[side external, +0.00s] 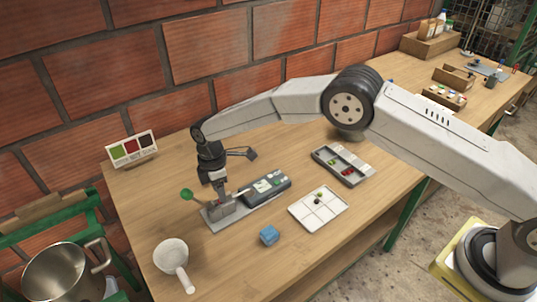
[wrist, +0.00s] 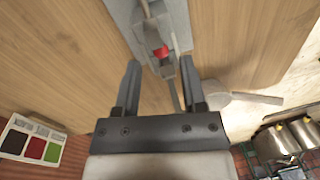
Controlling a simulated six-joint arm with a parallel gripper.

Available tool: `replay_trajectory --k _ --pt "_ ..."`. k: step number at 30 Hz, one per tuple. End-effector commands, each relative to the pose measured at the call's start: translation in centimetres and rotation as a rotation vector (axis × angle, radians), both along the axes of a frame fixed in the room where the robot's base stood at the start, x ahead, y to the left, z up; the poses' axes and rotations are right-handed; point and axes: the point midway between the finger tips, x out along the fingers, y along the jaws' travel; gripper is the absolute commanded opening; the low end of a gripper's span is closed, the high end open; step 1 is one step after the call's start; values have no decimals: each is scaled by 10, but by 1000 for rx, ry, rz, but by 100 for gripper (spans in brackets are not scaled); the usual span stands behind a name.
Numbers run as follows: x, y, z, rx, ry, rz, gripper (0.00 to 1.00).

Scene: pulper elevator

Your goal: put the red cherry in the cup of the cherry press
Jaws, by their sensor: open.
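The red cherry (wrist: 160,52) shows in the wrist view on the grey cherry press (wrist: 178,18), at what looks like its cup; how deep it sits I cannot tell. My gripper (wrist: 160,64) is open, with one finger on each side of the press and the cherry apart from both fingers. In the side view my gripper (side external: 218,189) is low over the left end of the press (side external: 238,210), beside the green-ended lever (side external: 186,194). The cup and cherry are hidden there behind the gripper and press parts.
A white grid tray (side external: 300,209) and a grey compartment tray (side external: 325,160) lie to the right. A colour card (side external: 131,148) stands at the back left. Table is clear between them.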

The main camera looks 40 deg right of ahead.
Motion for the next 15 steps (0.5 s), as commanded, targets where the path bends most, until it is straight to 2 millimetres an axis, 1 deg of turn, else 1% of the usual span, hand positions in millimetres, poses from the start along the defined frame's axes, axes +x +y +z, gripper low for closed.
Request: replay_trajectory --k 9,15 --pt "5 -1 41 1 -1 -1 53" --pt "7 -2 58 0 0 -1 53"
